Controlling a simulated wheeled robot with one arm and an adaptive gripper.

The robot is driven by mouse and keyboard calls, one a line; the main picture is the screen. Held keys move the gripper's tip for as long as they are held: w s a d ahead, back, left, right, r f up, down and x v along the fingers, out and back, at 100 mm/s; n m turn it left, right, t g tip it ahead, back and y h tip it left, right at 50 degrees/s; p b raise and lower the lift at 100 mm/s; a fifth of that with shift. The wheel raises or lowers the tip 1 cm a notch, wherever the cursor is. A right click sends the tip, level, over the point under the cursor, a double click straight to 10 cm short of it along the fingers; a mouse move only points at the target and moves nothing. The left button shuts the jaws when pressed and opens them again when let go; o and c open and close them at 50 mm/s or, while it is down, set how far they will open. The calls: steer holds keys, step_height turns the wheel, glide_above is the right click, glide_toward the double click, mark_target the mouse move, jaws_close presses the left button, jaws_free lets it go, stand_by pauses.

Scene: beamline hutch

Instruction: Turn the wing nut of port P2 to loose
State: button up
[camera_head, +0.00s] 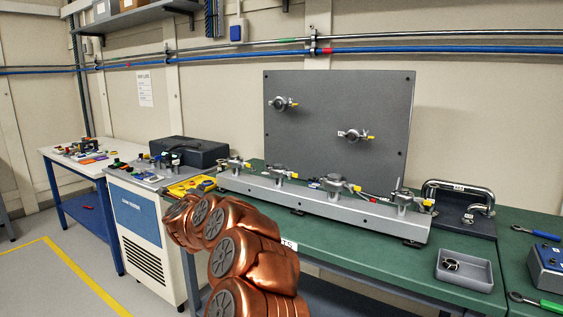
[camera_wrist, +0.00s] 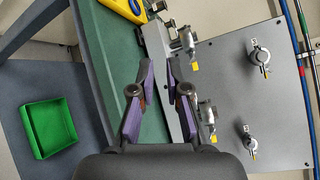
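A grey rail (camera_head: 320,202) on the green bench carries a row of metal clamp ports, each with a yellow-tipped wing nut. From left they include a first clamp (camera_head: 236,163), a second clamp (camera_head: 283,175) and a third clamp (camera_head: 340,186). Two more clamps sit on the upright grey panel (camera_head: 330,105). I cannot read which port is P2. In the wrist view my gripper (camera_wrist: 160,75) has its purple-padded fingers apart, with nothing between them. It is above the bench and rail, beside two rail clamps (camera_wrist: 190,45) (camera_wrist: 207,117). My copper arm hides my gripper in the head view.
A grey tray (camera_head: 465,268) with a small ring stands at the front right. A handled dark block (camera_head: 455,215) stands at the rail's right end. A yellow tray (camera_head: 190,187) and a black case (camera_head: 190,150) lie left. A green bin (camera_wrist: 48,127) is below the bench.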

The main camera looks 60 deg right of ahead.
steer(key=s+d+r+m+g+h+p, duration=0.2)
steer(key=s+d+m+g+h+p, duration=0.25)
steer(key=s+d, duration=0.5)
steer(key=m+g, duration=0.6)
glide_toward(287, 175)
steer(key=d+p, duration=0.2)
steer(key=d, duration=0.5)
steer(key=shift+d+f+h, duration=0.3)
steer(key=shift+f+h, duration=0.15)
steer(key=shift+w, duration=0.2)
steer(key=shift+c, duration=0.4)
jaws_close()
